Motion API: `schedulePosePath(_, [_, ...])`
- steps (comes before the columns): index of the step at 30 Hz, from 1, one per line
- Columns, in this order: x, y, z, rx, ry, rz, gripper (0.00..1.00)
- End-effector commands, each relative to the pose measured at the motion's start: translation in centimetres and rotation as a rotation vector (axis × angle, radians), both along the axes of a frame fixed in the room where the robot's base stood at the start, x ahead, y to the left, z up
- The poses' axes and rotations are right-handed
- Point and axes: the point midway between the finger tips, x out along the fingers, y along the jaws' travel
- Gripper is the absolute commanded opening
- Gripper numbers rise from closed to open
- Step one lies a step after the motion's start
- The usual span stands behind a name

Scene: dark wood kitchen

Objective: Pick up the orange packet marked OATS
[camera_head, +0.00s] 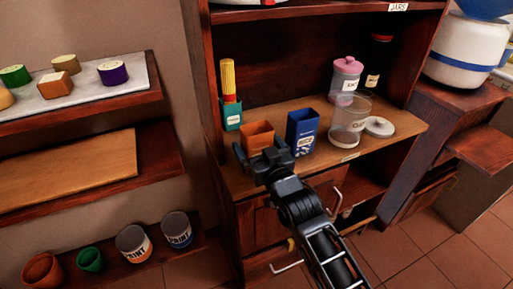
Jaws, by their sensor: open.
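The orange packet (257,134) stands upright on the wooden counter of the cabinet, between a green box and a blue packet. Its top looks open. Its lower front is partly hidden by my gripper, and I cannot read any marking on it. My gripper (260,148) is open, with one finger toward the packet's left side and the other toward its right. It is at or just in front of the packet's lower part. I cannot tell whether the fingers touch it.
The blue packet (303,131) stands close on the right. The green box (231,113) with yellow sticks stands on the left. A clear jar (349,122), a loose grey lid (379,126) and a pink-lidded jar (345,78) are further right. A shelf (300,14) overhangs the counter.

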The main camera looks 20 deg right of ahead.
Motion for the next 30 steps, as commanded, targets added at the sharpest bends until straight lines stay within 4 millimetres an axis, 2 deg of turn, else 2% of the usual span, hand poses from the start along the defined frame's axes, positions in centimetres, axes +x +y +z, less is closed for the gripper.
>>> schedulePosePath(3, [0.61,-0.06,-0.02,-0.001,0.000,-0.001,1.00])
schedulePosePath(9, [0.62,-0.06,-0.05,-0.001,0.000,-0.001,1.00])
schedulePosePath(26, [0.60,-0.06,-0.04,-0.001,0.000,-0.001,0.47])
schedulePosePath(30, [0.61,-0.06,0.04,-0.001,-0.002,-0.001,0.46])
